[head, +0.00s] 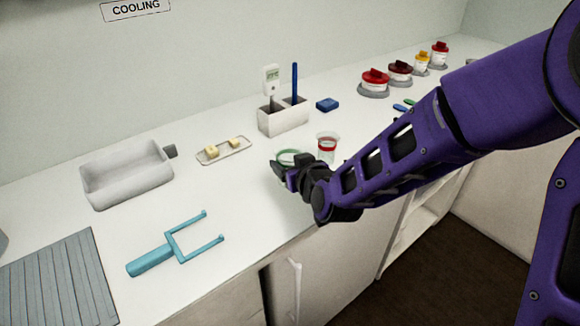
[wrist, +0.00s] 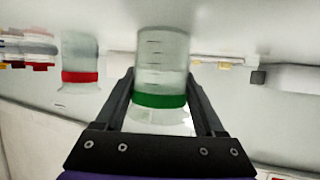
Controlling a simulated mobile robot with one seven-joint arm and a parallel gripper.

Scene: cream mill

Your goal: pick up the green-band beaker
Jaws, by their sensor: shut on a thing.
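The green-band beaker (wrist: 160,75) is clear, with dark marks on its wall and a green band. In the wrist view it stands between the two fingers of my gripper (wrist: 160,92), which is shut on it around the band. In the head view my gripper (head: 283,170) hides most of the beaker, and only its rim (head: 288,154) shows. I cannot tell whether its base touches the counter. A red-band beaker (head: 327,147) stands just behind and to the right of my gripper; it also shows at the left in the wrist view (wrist: 80,62).
On the white counter are a grey tub (head: 128,175), a small tray (head: 223,152) with pale blocks, a blue two-pronged tool (head: 152,262) and a white holder (head: 284,118). Several lidded jars (head: 374,84) stand at the back right. The counter's front edge is close to my gripper.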

